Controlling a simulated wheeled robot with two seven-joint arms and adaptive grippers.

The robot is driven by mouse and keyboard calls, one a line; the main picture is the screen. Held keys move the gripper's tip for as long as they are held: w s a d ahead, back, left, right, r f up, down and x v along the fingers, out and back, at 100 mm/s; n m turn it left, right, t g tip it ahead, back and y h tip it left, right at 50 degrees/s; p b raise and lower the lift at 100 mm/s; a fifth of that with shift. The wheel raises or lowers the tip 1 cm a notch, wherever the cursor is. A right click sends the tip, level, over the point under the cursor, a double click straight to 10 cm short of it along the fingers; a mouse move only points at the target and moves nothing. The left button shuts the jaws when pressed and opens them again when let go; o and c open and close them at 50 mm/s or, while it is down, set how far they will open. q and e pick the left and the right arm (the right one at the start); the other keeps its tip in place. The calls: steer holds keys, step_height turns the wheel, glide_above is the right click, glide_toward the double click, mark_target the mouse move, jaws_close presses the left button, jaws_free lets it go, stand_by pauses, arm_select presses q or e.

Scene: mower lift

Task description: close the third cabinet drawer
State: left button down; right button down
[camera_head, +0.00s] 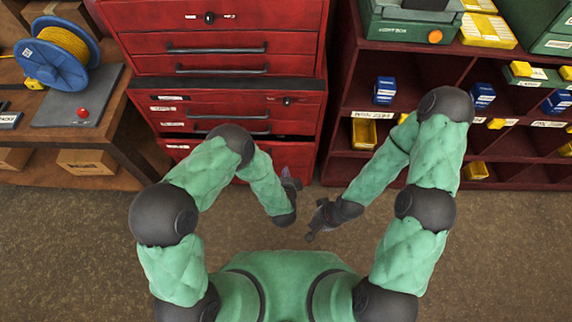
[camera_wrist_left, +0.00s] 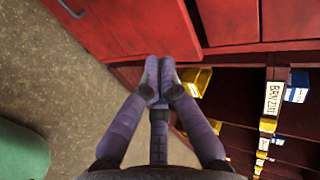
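The red cabinet (camera_head: 225,62) stands ahead in the head view, with several drawers with dark bar handles. A drawer front (camera_head: 295,112) in the lower part stands below a dark band, and a dark gap shows under it. I cannot tell how far any drawer is out. My left gripper (camera_head: 291,181) is low in front of the cabinet's right side. In the left wrist view its fingers (camera_wrist_left: 159,76) are together with nothing visible between them, close to the red cabinet front (camera_wrist_left: 150,28); contact is unclear. My right gripper (camera_head: 311,234) is over the floor, away from the cabinet.
A dark red shelf unit (camera_head: 345,135) with blue boxes and yellow bins stands to the right, a narrow gap from the cabinet. A wooden bench (camera_head: 110,135) with a blue cable reel (camera_head: 52,66) is at the left. The brown floor (camera_head: 60,240) around me is clear.

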arm_select(q)
steer(key=b, duration=0.2)
glide_toward(287, 147)
step_height(287, 147, down, 3)
steer(key=w, duration=0.1)
steer(key=w+b, duration=0.1)
steer(key=w, duration=0.2)
steer(key=shift+f, duration=0.3)
steer(key=shift+w+b, duration=0.3)
steer(key=shift+w, duration=0.35)
steer(key=shift+d, duration=0.15)
